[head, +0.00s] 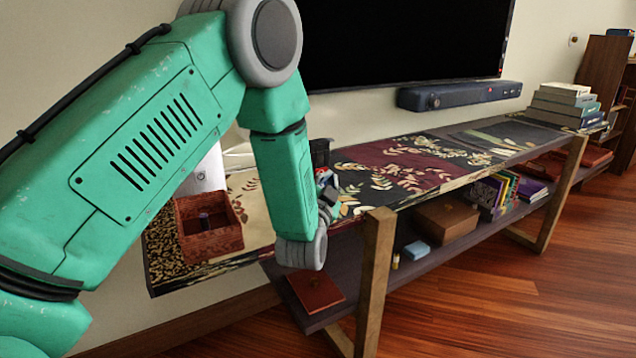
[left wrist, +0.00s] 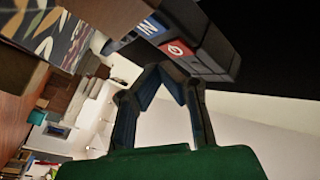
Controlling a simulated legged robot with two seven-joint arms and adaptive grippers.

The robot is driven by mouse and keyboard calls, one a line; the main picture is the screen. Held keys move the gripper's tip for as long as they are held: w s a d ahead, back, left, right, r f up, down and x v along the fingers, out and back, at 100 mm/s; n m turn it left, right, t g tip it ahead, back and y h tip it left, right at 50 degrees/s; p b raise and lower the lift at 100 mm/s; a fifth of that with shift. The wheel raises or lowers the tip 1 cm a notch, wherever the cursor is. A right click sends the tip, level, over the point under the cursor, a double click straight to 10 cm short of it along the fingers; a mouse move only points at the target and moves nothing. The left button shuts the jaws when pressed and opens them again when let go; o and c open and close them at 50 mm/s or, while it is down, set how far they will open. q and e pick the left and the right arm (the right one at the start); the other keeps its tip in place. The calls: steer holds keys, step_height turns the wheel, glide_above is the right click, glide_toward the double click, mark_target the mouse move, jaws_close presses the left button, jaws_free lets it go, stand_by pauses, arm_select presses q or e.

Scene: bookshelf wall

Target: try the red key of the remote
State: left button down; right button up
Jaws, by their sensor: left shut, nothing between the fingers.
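The remote (left wrist: 195,35) is a dark block with a red key (left wrist: 177,49) bearing a white power sign, a blue key beside it and dark keys. My left gripper (left wrist: 168,70) is shut and empty, its fingertips close to the red key's lower edge. I cannot tell whether they touch it. In the head view, my left gripper (head: 328,186) is over the shelf's top, partly hidden by my forearm. A dark upright block (head: 320,152) just behind it seems to be the remote. My right gripper is not in view.
A reddish open box (head: 208,243) and a white device (head: 203,175) stand left of my forearm on the patterned shelf top (head: 400,165). A soundbar (head: 460,95) hangs under the screen. Books (head: 565,105) are stacked at the far right. The middle top is clear.

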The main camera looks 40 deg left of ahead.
arm_select(q)
steer(key=shift+a, duration=0.1)
stand_by(0.5)
steer(key=shift+w+a+r, duration=0.1)
steer(key=shift+w+a, duration=0.05)
steer(key=shift+a, duration=0.15)
steer(key=shift+w+a+p, duration=0.15)
steer(key=shift+a+p, duration=0.15)
steer(key=shift+a, duration=0.1)
stand_by(0.5)
steer(key=shift+d, duration=0.15)
steer(key=shift+s+d, duration=0.35)
steer(key=shift+d, duration=0.35)
steer(key=s+d+p, duration=0.1)
steer(key=s+d, duration=0.1)
steer(key=d, duration=0.3)
steer(key=shift+s+d, duration=0.15)
steer(key=shift+d, duration=0.15)
stand_by(0.8)
